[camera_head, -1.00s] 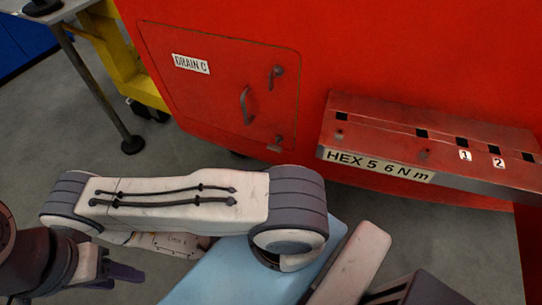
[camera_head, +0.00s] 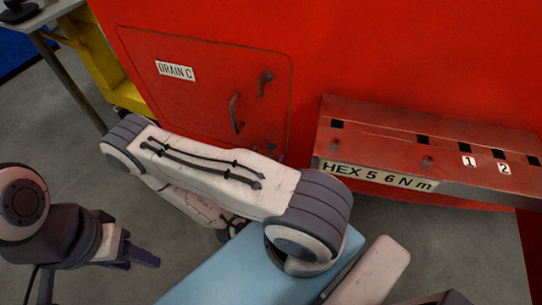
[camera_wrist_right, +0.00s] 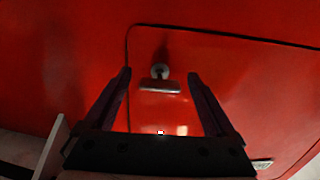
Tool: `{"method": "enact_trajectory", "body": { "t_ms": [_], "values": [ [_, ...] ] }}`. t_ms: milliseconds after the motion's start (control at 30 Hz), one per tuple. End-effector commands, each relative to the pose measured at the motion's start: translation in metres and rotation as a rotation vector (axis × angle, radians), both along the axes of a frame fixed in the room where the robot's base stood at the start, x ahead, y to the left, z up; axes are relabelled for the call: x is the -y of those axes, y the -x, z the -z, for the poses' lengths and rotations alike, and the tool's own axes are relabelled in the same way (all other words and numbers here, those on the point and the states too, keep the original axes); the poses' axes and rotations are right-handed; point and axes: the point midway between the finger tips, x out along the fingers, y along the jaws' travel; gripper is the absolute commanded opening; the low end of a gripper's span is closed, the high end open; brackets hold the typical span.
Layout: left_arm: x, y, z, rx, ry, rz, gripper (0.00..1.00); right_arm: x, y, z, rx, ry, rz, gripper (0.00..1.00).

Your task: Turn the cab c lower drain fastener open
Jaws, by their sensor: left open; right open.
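The red drain C door (camera_head: 200,100) shows in the head view, with an upper fastener (camera_head: 265,83) and a curved handle (camera_head: 235,114). The lower drain fastener (camera_wrist_right: 159,84) shows in the right wrist view as a round grey boss with a crossbar, horizontal in that picture. In the head view my right arm mostly hides it. My right gripper (camera_wrist_right: 160,78) is open, with one finger on each side of the fastener in the picture; I cannot tell whether they touch it. My left gripper (camera_head: 140,260) is open and empty over the floor at lower left.
A red tool rack (camera_head: 380,130) marked HEX 5 6 N m juts out right of the door. A light blue surface (camera_head: 230,275) lies below my right arm. A yellow frame (camera_head: 90,60) and a table (camera_head: 35,15) stand at upper left.

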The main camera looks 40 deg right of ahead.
Motion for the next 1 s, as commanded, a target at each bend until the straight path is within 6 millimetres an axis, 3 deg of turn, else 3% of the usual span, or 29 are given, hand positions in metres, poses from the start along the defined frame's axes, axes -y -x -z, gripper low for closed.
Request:
{"method": "enact_trajectory", "body": {
  "t_ms": [133,167,300,367,400,733,1000],
  "values": [
    [0.0,0.0,0.0,0.0,0.0,0.0,0.5,0.0,0.0,0.0,0.0,0.0,0.0,0.9],
    [0.0,0.0,0.0,0.0,0.0,0.0,0.5,0.0,0.0,0.0,0.0,0.0,0.0,0.86],
    [0.0,0.0,0.0,0.0,0.0,0.0,0.5,0.0,0.0,0.0,0.0,0.0,0.0,0.33],
    [0.0,0.0,0.0,0.0,0.0,0.0,0.5,0.0,0.0,0.0,0.0,0.0,0.0,0.1],
    [0.0,0.0,0.0,0.0,0.0,0.0,0.5,0.0,0.0,0.0,0.0,0.0,0.001,0.04],
    [0.0,0.0,-0.004,0.0,0.0,0.0,0.5,0.0,0.0,-0.001,-0.048,0.024,0.0,0.04],
    [0.0,0.0,-0.013,0.0,0.0,0.0,0.5,0.0,0.001,-0.002,-0.211,0.106,0.0,0.04]
  ]
}}
